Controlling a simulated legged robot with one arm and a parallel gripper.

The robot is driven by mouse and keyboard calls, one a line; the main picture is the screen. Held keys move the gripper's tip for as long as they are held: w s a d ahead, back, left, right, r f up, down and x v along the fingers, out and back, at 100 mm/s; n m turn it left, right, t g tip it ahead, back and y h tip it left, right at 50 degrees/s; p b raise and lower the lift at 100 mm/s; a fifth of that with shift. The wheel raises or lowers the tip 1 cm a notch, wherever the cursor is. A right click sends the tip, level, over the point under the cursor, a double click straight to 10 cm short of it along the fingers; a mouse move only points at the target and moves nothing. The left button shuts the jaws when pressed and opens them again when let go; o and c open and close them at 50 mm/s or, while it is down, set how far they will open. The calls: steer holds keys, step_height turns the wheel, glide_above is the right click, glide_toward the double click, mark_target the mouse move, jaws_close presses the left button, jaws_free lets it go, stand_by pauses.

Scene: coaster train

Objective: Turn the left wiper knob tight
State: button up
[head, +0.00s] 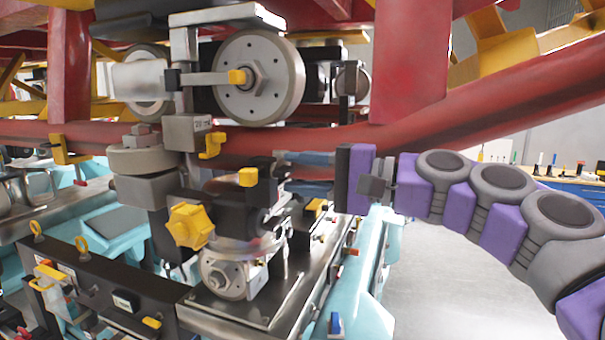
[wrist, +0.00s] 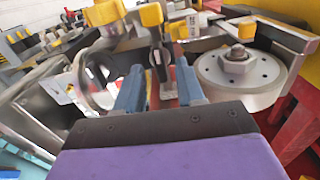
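A yellow star-shaped knob (head: 190,225) sits on the left side of the dark wiper assembly, below the large upper wheel. I cannot tell for certain that it is the left wiper knob. My gripper (head: 292,157) reaches in from the right, its blue-grey fingers level with the red beam's lower edge, above and right of that knob and apart from it. In the wrist view the two blue fingers (wrist: 160,72) are spread. A dark upright part with a yellow cap (wrist: 152,15) shows in line with the gap; no grip on it is visible.
A large grey wheel (head: 258,78) with a hex nut stands above the knob. A red beam (head: 330,138) crosses behind. A yellow-capped black block (head: 247,177) lies right of the knob. A black bar (head: 110,300) with yellow rings is at lower left. Open floor (head: 450,290) lies right.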

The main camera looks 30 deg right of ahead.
steer(key=b+v, duration=0.3)
steer(key=v, duration=1.4)
steer(key=shift+d, duration=0.25)
steer(key=shift+f, duration=0.15)
